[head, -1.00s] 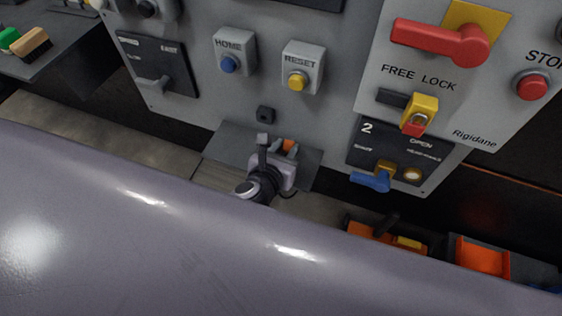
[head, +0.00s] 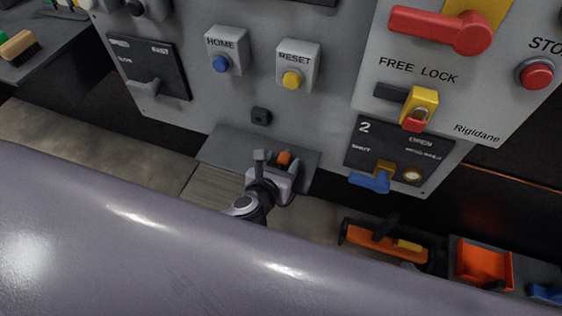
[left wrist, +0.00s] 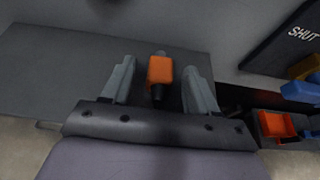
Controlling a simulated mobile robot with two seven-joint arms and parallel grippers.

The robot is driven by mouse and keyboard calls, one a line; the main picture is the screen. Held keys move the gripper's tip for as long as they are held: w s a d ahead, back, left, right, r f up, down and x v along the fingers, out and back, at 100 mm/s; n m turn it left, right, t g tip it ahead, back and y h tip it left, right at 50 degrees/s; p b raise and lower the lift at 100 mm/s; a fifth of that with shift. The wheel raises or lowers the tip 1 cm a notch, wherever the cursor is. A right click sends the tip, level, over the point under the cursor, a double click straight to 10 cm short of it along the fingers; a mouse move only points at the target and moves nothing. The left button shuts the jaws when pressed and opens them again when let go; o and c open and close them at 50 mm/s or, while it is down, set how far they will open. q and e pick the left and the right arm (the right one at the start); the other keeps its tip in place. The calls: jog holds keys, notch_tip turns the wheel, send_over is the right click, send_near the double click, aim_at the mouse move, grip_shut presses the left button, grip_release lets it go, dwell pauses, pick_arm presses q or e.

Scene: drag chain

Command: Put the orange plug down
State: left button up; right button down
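The orange plug (head: 284,158) is on the small grey shelf (head: 225,148) below the panel. In the left wrist view the plug (left wrist: 160,72), with dark ends, sits between the two grey fingers of my left gripper (left wrist: 160,85). A narrow gap shows on each side of it, so the fingers look apart from it. My left gripper also shows in the head view (head: 278,166), low at the shelf, partly hiding the plug. Whether the plug's underside rests fully on the shelf is hidden. My right gripper is not in view.
The panel has a blue HOME button (head: 221,63), a yellow RESET button (head: 292,79), a red lever (head: 440,28) and a blue handle (head: 370,181). An orange tool (head: 375,241) and an orange bin (head: 484,264) are at lower right. The shelf's left part is bare.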

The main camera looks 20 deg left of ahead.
pick_arm(q)
jog(key=shift+r, duration=0.1)
jog(key=shift+s+r, duration=0.15)
jog(key=shift+s, duration=0.05)
jog(key=p+v, duration=0.2)
jog(key=v, duration=0.9)
jog(key=shift+s+r+p, duration=0.2)
jog(key=shift+s+p, duration=0.05)
jog(key=shift+p, duration=0.15)
jog(key=shift+a+f, duration=0.1)
